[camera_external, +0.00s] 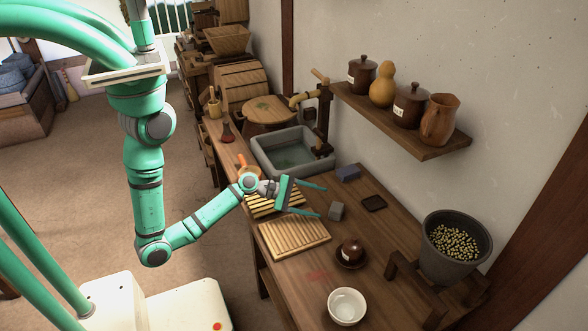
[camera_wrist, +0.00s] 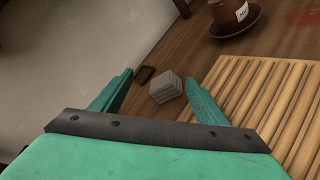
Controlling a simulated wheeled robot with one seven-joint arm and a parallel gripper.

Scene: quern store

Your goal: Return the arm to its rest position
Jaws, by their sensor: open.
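My gripper (camera_external: 322,201) is open and empty, held over the wooden counter (camera_external: 285,277) beside the slatted wooden boards. A grey block (camera_external: 336,211) lies on the counter just beyond the fingertips. In the wrist view my gripper's two green fingers (camera_wrist: 163,100) stand wide apart, and the grey block (camera_wrist: 167,87) shows between them, farther off. My arm reaches out from the left, bent at the elbow. Whether the fingers touch anything on the counter is hard to tell, but nothing is between them.
A slatted board (camera_external: 294,238) lies in front of my gripper. A brown lidded jar (camera_external: 351,250) on a saucer, a white bowl (camera_external: 346,306) and a grey bucket (camera_external: 455,262) stand nearer. A stone sink (camera_external: 270,160) is behind; a wall shelf (camera_external: 425,148) holds several pots.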

